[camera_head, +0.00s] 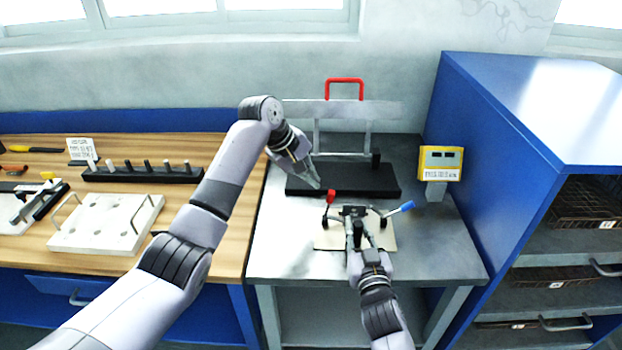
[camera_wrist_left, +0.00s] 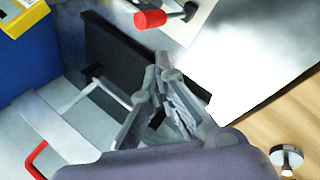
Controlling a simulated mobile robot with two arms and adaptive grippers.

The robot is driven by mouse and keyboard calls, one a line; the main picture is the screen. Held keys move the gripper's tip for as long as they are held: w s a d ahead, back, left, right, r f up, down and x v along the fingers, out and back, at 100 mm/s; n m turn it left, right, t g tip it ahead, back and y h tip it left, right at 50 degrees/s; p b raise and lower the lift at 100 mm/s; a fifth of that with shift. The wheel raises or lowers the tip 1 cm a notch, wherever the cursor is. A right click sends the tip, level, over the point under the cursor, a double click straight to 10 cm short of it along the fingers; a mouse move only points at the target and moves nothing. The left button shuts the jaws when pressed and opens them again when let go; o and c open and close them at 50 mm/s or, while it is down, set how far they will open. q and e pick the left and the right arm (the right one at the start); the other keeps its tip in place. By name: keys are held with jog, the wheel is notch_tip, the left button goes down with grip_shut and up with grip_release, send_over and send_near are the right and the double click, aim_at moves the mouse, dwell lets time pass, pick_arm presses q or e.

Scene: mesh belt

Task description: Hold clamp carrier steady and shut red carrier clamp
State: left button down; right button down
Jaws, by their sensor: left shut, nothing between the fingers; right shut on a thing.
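The clamp carrier (camera_head: 328,240) is a pale beige plate on the grey metal table, with clamps mounted on it. The red carrier clamp (camera_head: 331,196) shows its red handle at the carrier's left; it also shows at the top of the left wrist view (camera_wrist_left: 150,19). A blue-handled clamp (camera_head: 401,208) is at the carrier's right. My left gripper (camera_head: 317,186) is shut and empty, just above and left of the red handle, apart from it. My right gripper (camera_head: 355,214) is shut on the clamp carrier at its middle; its fingertips partly hide the grip.
Behind the carrier is a black base (camera_head: 345,180) with a metal frame and red top handle (camera_head: 344,82). A yellow display box (camera_head: 440,163) stands at the right, near a blue cabinet (camera_head: 500,130). A wooden bench with a white plate (camera_head: 105,225) is at left.

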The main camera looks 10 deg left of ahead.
pick_arm(q)
notch_tip(320, 180, up, 9)
jog(key=d, duration=0.1)
jog(key=shift+w+r, duration=0.2)
jog(key=shift+w, duration=0.15)
dwell(0.6)
jog(key=shift+d, duration=0.1)
pick_arm(e)
jog(key=c, duration=1.3)
grip_release()
jog(key=shift+c, duration=0.2)
